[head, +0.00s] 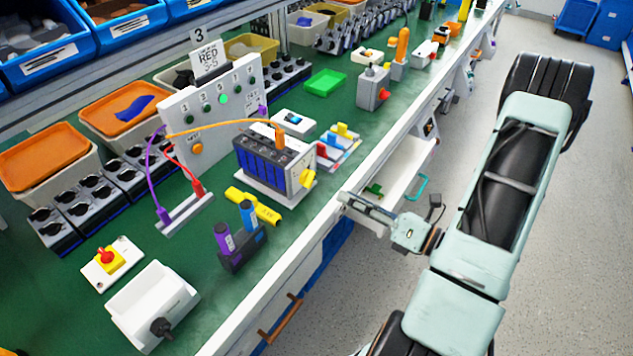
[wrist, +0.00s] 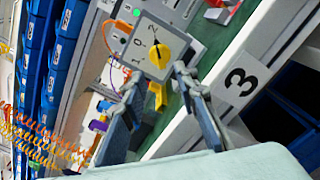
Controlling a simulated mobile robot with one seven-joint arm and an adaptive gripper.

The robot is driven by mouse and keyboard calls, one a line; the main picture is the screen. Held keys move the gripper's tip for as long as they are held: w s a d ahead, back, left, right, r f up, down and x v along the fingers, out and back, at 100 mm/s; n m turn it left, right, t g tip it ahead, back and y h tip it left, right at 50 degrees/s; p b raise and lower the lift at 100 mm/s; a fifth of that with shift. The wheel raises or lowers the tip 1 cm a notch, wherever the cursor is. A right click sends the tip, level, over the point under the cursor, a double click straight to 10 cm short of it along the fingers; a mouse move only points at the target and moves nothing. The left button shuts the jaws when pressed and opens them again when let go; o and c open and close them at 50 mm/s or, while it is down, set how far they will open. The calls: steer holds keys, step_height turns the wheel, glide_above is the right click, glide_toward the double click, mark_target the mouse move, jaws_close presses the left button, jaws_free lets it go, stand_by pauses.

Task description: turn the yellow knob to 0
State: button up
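The yellow knob (wrist: 168,52) sits on the face of a grey box (wrist: 135,42) with digits around it in the wrist view. Its black pointer mark appears directed up toward the 2. In the head view the knob (head: 307,178) is on the right side of the box (head: 270,180), which has dark blue modules on its front. My gripper (head: 347,203) is just right of the knob, near the bench edge, apart from it. In the wrist view my gripper (wrist: 157,82) is open and empty, its fingers spread below and beside the knob.
An orange cable (head: 225,124) arches onto the box top. An open white drawer (head: 395,185) is below the bench edge.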

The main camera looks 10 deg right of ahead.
mark_target(313, 180)
steer(key=x, duration=0.9)
steer(key=shift+a, duration=0.1)
steer(key=shift+c, duration=0.6)
jaws_close()
